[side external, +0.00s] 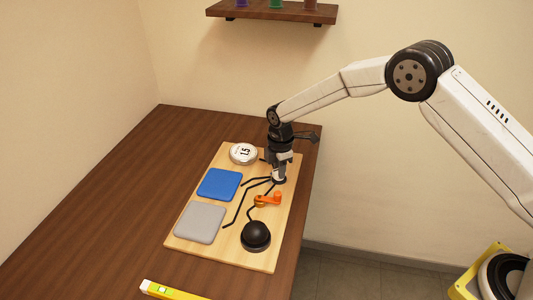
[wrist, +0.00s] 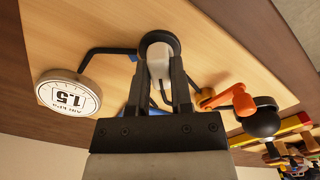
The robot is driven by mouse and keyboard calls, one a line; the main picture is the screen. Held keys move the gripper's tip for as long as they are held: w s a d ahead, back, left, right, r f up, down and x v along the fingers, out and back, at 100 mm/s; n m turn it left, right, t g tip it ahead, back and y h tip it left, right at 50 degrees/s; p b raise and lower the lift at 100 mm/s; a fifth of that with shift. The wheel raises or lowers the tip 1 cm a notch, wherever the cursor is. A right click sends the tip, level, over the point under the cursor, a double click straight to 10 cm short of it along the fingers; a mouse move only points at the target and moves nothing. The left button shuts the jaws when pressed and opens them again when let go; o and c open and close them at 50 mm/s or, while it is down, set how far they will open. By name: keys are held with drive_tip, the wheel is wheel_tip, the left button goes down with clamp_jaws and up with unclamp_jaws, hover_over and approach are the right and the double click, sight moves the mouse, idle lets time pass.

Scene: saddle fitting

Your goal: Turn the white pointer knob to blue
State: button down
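The white pointer knob (wrist: 158,58) sits on a round black base on the wooden board. It also shows under my gripper in the side view (side external: 279,177). My gripper (wrist: 160,72) points down at it, one finger on each side, and appears shut on it with no clear gap. The fingers and the viewing angle hide which way its pointer faces. The blue square pad (side external: 219,184) lies on the board to the left of the knob. A black line runs from the knob area toward the pad.
A round white gauge reading 1.5 (side external: 243,154) stands behind the blue pad. A grey pad (side external: 201,222), an orange lever (side external: 268,199) and a black dome (side external: 256,235) lie nearer the front. A yellow level (side external: 168,290) lies on the table.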

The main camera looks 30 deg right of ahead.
drive_tip(key=shift+m, duration=0.3)
drive_tip(key=m, duration=0.7)
drive_tip(key=shift+m, duration=0.4)
drive_tip(key=m, duration=0.3)
drive_tip(key=shift+m, duration=0.3)
drive_tip(key=m, duration=0.4)
drive_tip(key=c, duration=0.5)
unclamp_jaws()
